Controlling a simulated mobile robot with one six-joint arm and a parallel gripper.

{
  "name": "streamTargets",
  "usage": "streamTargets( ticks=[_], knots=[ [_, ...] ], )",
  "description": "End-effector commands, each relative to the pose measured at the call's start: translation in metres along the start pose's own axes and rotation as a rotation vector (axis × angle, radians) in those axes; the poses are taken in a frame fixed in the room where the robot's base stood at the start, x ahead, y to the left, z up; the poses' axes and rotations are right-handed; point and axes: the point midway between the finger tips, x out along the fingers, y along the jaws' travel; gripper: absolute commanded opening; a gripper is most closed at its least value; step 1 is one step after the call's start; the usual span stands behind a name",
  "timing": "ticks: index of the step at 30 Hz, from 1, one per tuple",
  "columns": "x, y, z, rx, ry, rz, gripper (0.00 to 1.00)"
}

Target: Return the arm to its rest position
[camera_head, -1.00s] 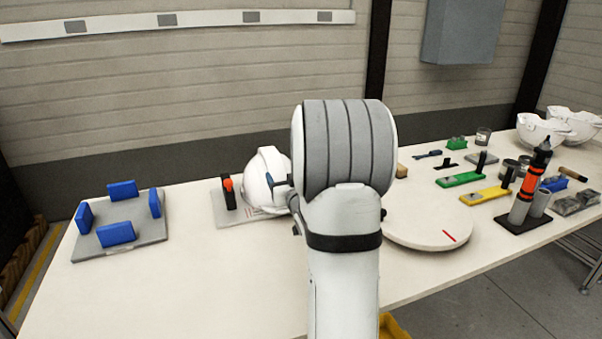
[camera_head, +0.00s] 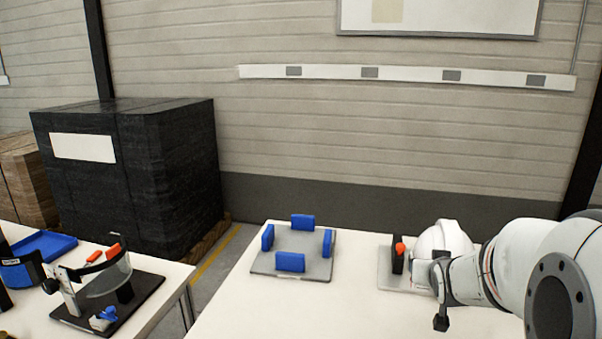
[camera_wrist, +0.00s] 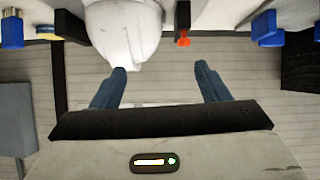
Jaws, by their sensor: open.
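My gripper (camera_head: 438,290) is at the lower right of the head view, in front of the white helmet shell (camera_head: 442,238). In the wrist view my gripper (camera_wrist: 161,82) has its two dark blue fingers wide apart, with nothing between them. The white shell (camera_wrist: 122,32) shows beyond the left finger and overlaps its tip in the picture; I cannot tell whether they touch. The shell sits on a grey plate (camera_head: 390,268) beside a black post with a red knob (camera_head: 399,249). My arm stretches in from the right edge and hides part of the shell and plate.
A grey plate (camera_head: 272,264) with several blue blocks lies on the white table (camera_head: 340,310), left of the shell. A second table at left holds a visor on a black stand (camera_head: 110,280) and a blue tray (camera_head: 42,246). A black-wrapped stack (camera_head: 140,170) stands behind.

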Motion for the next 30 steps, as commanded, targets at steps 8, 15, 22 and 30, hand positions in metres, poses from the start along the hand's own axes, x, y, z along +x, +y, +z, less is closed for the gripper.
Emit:
streamTargets(
  ticks=[8,15,22,30],
  knots=[
    [-0.127,-0.06,0.042,-0.073,-0.413,-0.081,0.69],
    [-0.222,-0.084,0.086,-0.147,-0.698,-0.163,0.69],
    [-0.251,-0.088,0.102,-0.174,-0.791,-0.19,0.69],
    [-0.251,-0.088,0.102,-0.173,-0.792,-0.189,0.69]
  ],
)
